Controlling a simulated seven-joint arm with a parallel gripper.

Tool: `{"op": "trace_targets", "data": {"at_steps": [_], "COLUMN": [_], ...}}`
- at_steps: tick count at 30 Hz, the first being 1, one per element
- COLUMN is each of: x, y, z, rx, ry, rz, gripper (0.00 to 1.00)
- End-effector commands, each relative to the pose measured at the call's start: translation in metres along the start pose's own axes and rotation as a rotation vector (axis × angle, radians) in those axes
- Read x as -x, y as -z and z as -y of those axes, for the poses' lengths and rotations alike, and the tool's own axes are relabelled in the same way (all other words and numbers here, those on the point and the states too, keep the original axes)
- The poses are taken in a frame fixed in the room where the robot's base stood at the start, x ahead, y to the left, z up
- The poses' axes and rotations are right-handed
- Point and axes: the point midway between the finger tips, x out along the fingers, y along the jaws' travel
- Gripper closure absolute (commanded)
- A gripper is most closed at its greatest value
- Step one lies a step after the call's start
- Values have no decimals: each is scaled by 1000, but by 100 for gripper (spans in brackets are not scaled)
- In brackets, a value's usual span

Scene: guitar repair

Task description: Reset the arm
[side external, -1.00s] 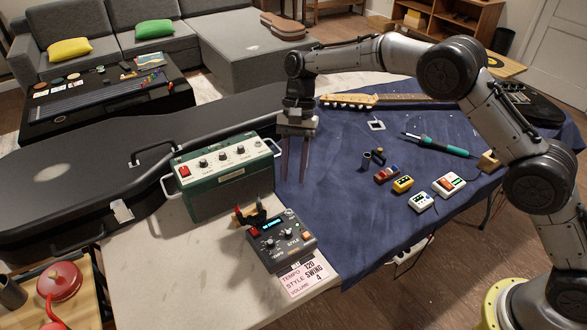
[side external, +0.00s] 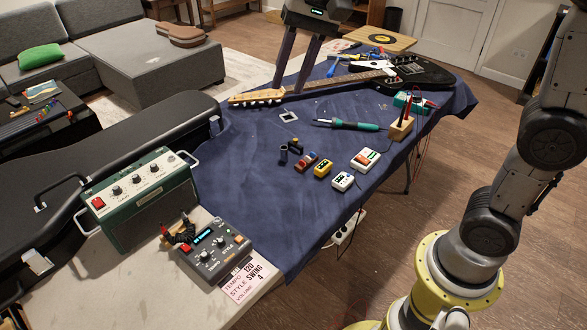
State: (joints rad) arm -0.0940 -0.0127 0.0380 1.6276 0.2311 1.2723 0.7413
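My gripper (side external: 288,90) hangs at the top middle of the side external view, pointing down. Its two dark fingers are apart, with nothing between them. In the picture the fingertips lie by the electric guitar's neck, near its headstock (side external: 257,97); whether they touch it or are above it, I cannot tell. The guitar's black body (side external: 425,76) lies at the far right of the blue cloth (side external: 240,165). The upper part of my arm is cut off by the frame's top edge.
A green amplifier (side external: 145,200) and a rhythm box (side external: 213,250) stand at the front left, beside a black guitar case (side external: 110,160). Small pedals (side external: 365,160), a soldering iron (side external: 345,125) and its stand (side external: 401,127) sit mid-cloth. The cloth's left part is clear.

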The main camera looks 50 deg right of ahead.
Motion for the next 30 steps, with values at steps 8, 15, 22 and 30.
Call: {"op": "trace_targets", "data": {"at_steps": [8, 15, 22, 30], "x": [35, 14, -30, -29], "y": [-52, -93, -106, -101], "z": [-92, -171, -214, -211], "rx": [181, 407, 647, 747], "ry": [30, -14, -113, -127], "rz": [-186, -327, -341, -362], "gripper": [66, 66, 66, 66]}}
